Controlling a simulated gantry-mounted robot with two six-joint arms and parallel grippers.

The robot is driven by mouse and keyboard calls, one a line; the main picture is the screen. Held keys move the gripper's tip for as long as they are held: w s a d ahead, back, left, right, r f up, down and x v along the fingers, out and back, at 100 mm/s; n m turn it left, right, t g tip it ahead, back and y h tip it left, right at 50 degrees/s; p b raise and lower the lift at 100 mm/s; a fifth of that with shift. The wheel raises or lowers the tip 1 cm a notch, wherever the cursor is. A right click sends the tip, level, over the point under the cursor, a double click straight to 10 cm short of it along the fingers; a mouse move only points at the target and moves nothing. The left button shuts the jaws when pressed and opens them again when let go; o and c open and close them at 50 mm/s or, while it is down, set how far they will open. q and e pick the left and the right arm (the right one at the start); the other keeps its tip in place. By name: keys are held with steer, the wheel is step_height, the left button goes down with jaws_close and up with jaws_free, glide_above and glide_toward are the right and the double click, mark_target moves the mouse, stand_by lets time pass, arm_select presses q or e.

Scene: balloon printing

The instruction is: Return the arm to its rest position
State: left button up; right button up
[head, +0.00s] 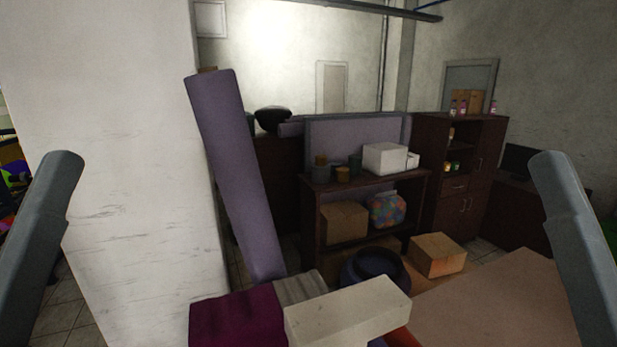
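My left arm (40,235) stands upright at the left edge of the head view, and my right arm (575,240) stands at the right edge. Only grey arm links show. Both grippers are outside the picture, so their opening and anything they hold are hidden. No balloon or printing machine can be made out with certainty. Neither visible arm link appears to touch anything.
A white wall or pillar (135,150) fills the left. A purple roll (235,170) leans beside it. Ahead are a long pale box (350,312), a dark round pot (374,268), a cardboard box (438,255), a shelf (365,183) and a brown cabinet (465,150).

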arm_select(q)
step_height(320, 180, up, 18)
steer(key=p, duration=1.5)
arm_select(e)
step_height(320, 180, up, 18)
arm_select(q)
step_height(320, 180, down, 20)
steer(key=b, duration=2)
steer(key=shift+b, duration=0.35)
arm_select(e)
step_height(320, 180, down, 20)
